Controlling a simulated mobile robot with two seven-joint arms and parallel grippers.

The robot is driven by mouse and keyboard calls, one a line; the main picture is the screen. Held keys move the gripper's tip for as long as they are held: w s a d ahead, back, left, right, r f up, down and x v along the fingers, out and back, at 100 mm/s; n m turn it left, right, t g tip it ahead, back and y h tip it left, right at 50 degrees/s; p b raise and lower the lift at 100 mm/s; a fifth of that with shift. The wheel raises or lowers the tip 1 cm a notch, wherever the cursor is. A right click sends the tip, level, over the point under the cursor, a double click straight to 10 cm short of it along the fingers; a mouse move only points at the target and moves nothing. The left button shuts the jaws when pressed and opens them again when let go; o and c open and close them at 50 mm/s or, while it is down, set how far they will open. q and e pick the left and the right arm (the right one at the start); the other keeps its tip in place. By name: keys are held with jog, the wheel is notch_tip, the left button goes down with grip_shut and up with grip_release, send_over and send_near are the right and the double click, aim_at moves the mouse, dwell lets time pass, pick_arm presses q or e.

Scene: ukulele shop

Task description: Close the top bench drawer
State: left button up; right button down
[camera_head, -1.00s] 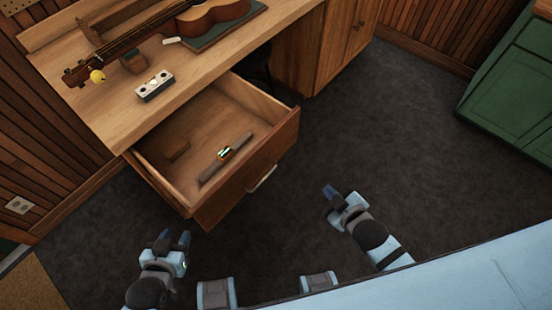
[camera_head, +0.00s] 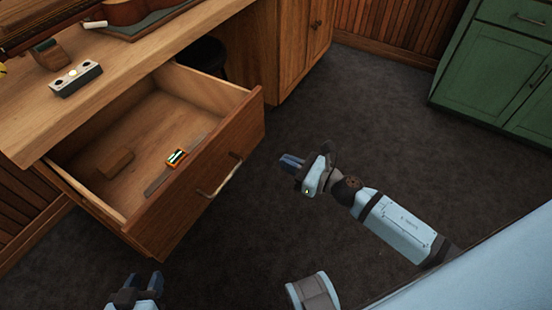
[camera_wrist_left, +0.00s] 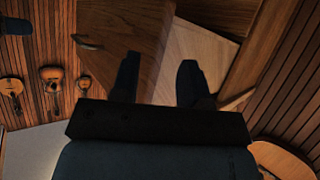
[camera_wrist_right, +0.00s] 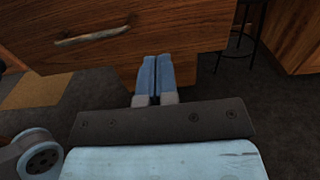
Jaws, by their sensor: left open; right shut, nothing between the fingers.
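The top bench drawer (camera_head: 192,193) is pulled far out under the wooden bench, and its front with a metal handle (camera_head: 219,176) faces my arms. My right gripper (camera_head: 290,162) is shut and empty, in front of the drawer's right part and apart from it. In the right wrist view the drawer front (camera_wrist_right: 110,15) and handle (camera_wrist_right: 93,37) lie beyond the closed fingers (camera_wrist_right: 155,75). My left gripper (camera_head: 145,281) is open and empty, below the drawer's near left corner. The left wrist view shows its spread fingers (camera_wrist_left: 158,78) with wooden drawer surfaces beyond.
On the bench (camera_head: 120,75) are a metal block (camera_head: 75,78) and part of an instrument. A dark stool (camera_head: 205,54) stands behind the drawer. The floor right of it is clear.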

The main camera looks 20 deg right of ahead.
aim_at(241, 141)
jog(key=x, duration=1.2)
jog(key=shift+w+p, duration=0.2)
jog(key=shift+p, duration=0.2)
jog(key=shift+a, duration=0.1)
pick_arm(q)
jog(key=shift+a, duration=0.1)
